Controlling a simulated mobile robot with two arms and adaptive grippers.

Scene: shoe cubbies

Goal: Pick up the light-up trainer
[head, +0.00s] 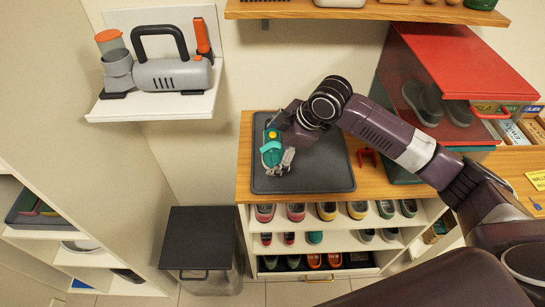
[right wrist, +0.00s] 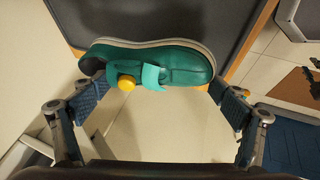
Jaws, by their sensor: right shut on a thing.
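The trainer is teal with a lighter strap, a pale sole and a round yellow button; it shows in the right wrist view (right wrist: 185,62) and in the head view (head: 271,148). My right gripper (head: 279,158) is shut on it. In the right wrist view the padded fingers of the gripper (right wrist: 160,98) press on the two ends of the shoe. In the head view the trainer overlaps the dark mat; its height above the mat is hard to tell. My left gripper is not in view.
The dark mat (head: 325,170) lies on the wooden top of a cubby holding several pairs of shoes (head: 328,211). A red-lidded clear box (head: 455,60) stands right. A dark-topped bin (head: 198,235) stands lower left. A shelf with a grey appliance (head: 170,75) is upper left.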

